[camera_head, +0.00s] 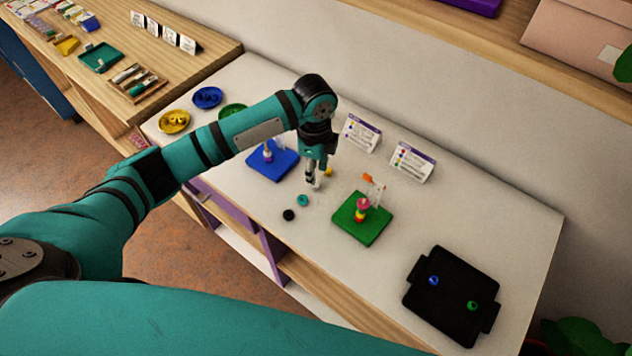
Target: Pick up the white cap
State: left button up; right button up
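My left gripper (313,181) points down over the white table, between the blue bead board (284,166) and the green bead board (349,226). Its fingertips are low, close to the tabletop. They are too small to tell whether they are open or shut. I cannot make out the white cap for certain; it may be hidden at the fingertips or blend with the pale table. A teal piece (303,200) and a black piece (289,215) lie just in front of the gripper. A yellow piece (329,171) lies just right of it. My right gripper is not in view.
The green board carries stacked beads (362,208) and upright pegs. Two cards (412,161) stand behind. A black tray (450,312) with a blue and a green piece is at the right. A yellow dish (174,121) and blue dish (207,97) are at the back left.

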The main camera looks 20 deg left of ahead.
aim_at(316, 185)
pick_arm(q)
jog(key=shift+w+d+f+p, duration=0.1)
jog(key=shift+f+p, duration=0.3)
jog(key=shift+f, duration=1)
jog(key=shift+w+f+p, duration=0.1)
jog(key=shift+f+p, duration=0.3)
jog(key=shift+f, duration=0.95)
jog(key=c, duration=0.5)
